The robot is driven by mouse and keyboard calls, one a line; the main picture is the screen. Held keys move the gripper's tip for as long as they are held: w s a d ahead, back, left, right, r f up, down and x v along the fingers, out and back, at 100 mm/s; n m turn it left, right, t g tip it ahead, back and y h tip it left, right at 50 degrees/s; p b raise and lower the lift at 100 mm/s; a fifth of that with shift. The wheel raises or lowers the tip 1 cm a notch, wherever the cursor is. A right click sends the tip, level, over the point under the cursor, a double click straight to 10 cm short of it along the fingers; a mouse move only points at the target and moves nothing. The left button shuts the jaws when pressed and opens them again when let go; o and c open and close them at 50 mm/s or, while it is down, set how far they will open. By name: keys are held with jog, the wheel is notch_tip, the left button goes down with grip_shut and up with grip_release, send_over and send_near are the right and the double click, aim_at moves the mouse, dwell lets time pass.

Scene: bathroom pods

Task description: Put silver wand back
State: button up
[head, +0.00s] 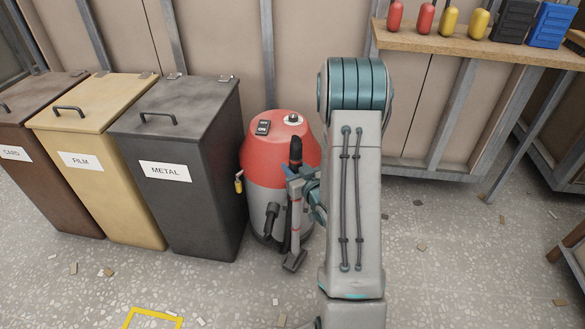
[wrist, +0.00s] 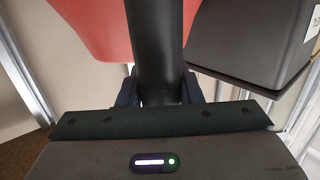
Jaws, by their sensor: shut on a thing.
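The silver wand (head: 296,222) is upright in front of the red and grey vacuum (head: 263,165), with a black grip at its top and a dark floor nozzle (head: 294,262) at its foot. My gripper (head: 301,186) is shut on the wand just below its black top, partly hidden by my arm. In the wrist view, a thick black tube of the wand (wrist: 156,45) stands between my fingers (wrist: 158,92). The vacuum's red top (wrist: 95,25) is behind it. I cannot tell whether the wand touches the vacuum or the nozzle rests on the floor.
A dark metal bin (head: 180,180) stands close left of the vacuum, beside a tan film bin (head: 95,150) and a brown card bin (head: 35,175). A wooden shelf (head: 470,50) with red and yellow items is at right. Small scraps litter the open floor.

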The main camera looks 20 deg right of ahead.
jog(key=shift+w+d, duration=0.15)
jog(key=shift+w, duration=0.05)
jog(key=shift+f, duration=0.25)
jog(key=shift+f+b, duration=0.85)
jog(key=shift+f, duration=0.6)
jog(key=shift+f, duration=0.15)
jog(key=o, duration=1.1)
jog(key=shift+c, duration=0.2)
